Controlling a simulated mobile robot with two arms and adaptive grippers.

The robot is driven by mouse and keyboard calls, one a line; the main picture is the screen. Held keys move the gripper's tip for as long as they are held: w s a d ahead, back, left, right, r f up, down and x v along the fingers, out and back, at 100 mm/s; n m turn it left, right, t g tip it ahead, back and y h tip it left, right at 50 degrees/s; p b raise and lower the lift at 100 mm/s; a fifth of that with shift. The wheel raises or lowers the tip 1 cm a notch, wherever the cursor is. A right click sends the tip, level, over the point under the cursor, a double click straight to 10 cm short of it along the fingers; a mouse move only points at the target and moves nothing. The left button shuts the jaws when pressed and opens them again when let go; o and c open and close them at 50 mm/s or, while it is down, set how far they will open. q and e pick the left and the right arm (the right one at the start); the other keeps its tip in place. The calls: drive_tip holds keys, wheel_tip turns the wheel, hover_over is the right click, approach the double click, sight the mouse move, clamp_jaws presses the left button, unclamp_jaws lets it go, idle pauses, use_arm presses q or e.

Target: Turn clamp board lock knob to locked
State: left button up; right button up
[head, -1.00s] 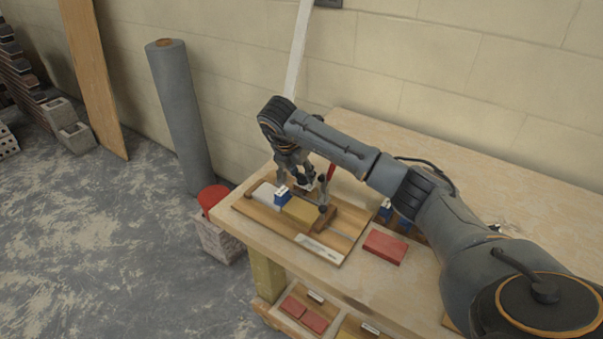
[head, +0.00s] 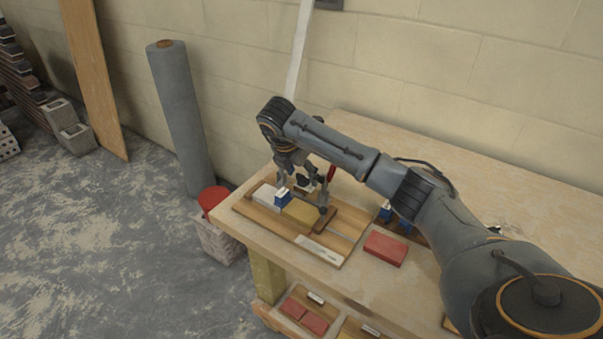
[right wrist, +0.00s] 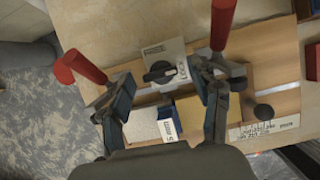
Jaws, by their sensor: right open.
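The clamp board (head: 325,251) lies on the near left corner of the workbench; it also shows in the right wrist view (right wrist: 285,104). Its lock knob (right wrist: 160,73) has a black bar-shaped grip, lying nearly crosswise in the right wrist view, on a pale labelled plate (right wrist: 160,52). A white tag beside the knob carries small lettering. My right gripper (right wrist: 162,76) is open above the board, its fingers on either side of the knob, with no clear contact. In the head view my right gripper (head: 303,186) hides the knob. My left gripper is not in view.
A yellow block (head: 301,212), a pale block (head: 266,196) and a blue piece (head: 282,199) sit on the board. A red brick (head: 385,248) lies right of it. The bench's back right is clear.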

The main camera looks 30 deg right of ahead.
drive_tip(key=v, duration=1.1)
drive_tip(key=shift+r, duration=0.35)
drive_tip(key=shift+a, duration=0.15)
